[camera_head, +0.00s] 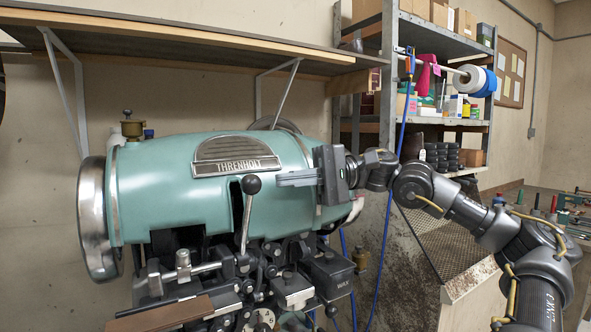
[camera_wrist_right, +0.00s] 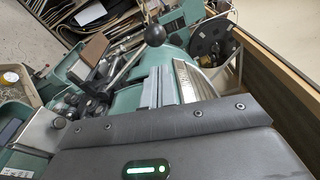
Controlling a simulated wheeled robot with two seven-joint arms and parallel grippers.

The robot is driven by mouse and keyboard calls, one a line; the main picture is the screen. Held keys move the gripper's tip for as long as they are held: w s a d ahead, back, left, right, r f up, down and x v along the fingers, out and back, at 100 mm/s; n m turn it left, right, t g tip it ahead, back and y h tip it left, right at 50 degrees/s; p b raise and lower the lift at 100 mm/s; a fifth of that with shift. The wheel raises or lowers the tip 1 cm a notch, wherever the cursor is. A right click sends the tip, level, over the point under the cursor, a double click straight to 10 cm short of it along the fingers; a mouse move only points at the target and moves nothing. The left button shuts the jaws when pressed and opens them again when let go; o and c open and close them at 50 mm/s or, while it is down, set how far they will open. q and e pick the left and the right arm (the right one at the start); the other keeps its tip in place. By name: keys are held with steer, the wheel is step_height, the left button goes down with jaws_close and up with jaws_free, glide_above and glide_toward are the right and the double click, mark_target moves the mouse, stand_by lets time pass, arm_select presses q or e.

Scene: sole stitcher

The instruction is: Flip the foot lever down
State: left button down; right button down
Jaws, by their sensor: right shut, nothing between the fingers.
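A lever with a black ball knob (camera_head: 251,184) and a bare metal rod stands nearly upright in front of the teal machine (camera_head: 160,190) marked THRENHOLT; I take it as the foot lever. Its knob also shows in the right wrist view (camera_wrist_right: 155,35), just beyond the fingertips. My right gripper (camera_head: 279,179) is shut and empty, its fingers pointing left at about knob height. A small gap shows between fingertips and knob in both views. The shut fingers also show in the wrist view (camera_wrist_right: 160,80). My left gripper is out of view.
Dark rods, blocks and a box marked WAX (camera_head: 333,275) crowd the machine's front below the lever. A wooden shelf (camera_head: 190,30) hangs above the machine. A loaded shelf rack (camera_head: 385,70) and a blue hose (camera_head: 388,215) stand behind my right arm.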

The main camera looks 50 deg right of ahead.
mark_target(257, 184)
steer(key=p+x, duration=0.4)
steer(key=x, duration=0.2)
steer(key=shift+w+a, duration=0.15)
steer(key=shift+a, duration=0.1)
